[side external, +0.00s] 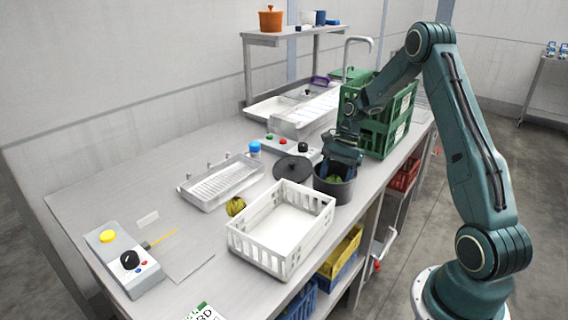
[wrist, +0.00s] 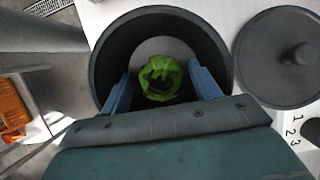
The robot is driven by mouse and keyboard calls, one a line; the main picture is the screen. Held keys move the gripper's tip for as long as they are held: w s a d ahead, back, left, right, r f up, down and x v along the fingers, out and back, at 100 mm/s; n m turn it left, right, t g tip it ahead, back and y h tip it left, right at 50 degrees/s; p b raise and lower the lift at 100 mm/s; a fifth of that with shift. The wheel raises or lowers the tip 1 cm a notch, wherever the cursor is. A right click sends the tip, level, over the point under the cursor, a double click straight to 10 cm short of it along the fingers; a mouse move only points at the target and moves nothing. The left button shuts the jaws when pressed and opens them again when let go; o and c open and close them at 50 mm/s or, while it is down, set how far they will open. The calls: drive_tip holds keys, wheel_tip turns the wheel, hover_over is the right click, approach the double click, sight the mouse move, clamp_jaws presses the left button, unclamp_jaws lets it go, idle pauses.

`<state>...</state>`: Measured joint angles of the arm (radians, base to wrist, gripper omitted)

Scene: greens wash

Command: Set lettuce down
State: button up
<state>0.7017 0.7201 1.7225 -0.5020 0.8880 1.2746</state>
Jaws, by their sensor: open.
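The lettuce (wrist: 160,78) is a bright green, leafy round head. It lies inside a dark grey pot (wrist: 112,45), seen from above in the wrist view. In the side view the pot (side external: 334,190) stands on the steel counter and a bit of the green lettuce (side external: 334,178) shows inside it. My gripper (wrist: 160,85) points down into the pot mouth. Its two blue fingers are apart, one on each side of the lettuce, with gaps visible between. In the side view my gripper (side external: 338,165) is over the pot, partly hiding its inside.
A dark lid (wrist: 284,55) with a knob lies beside the pot. A white crate (side external: 280,232) stands close by, with a yellow-green round item (side external: 235,206) next to it. A drain tray (side external: 222,182) sits left.

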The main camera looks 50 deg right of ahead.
drive_tip(key=v, duration=1.1)
drive_tip(key=shift+a+r, duration=0.1)
drive_tip(key=s+a+r+n+t+h, duration=0.1)
drive_tip(key=s+a+r+n+h, duration=0.2)
drive_tip(key=a+r, duration=0.45)
drive_tip(key=s+a+r+n+t, duration=0.1)
drive_tip(key=s+a+r+n, duration=0.1)
drive_tip(key=a+r+n, duration=0.6)
drive_tip(key=s+a+f+n+t, duration=0.1)
drive_tip(key=s+a+n, duration=0.2)
drive_tip(key=s+a, duration=0.2)
drive_tip(key=s+a+f+n+t+h, duration=0.1)
drive_tip(key=s+a+n, duration=0.3)
drive_tip(key=s, duration=0.7)
drive_tip(key=shift+a+f+t+h, duration=0.3)
drive_tip(key=shift+a+f+t, duration=0.15)
drive_tip(key=shift+t, duration=0.25)
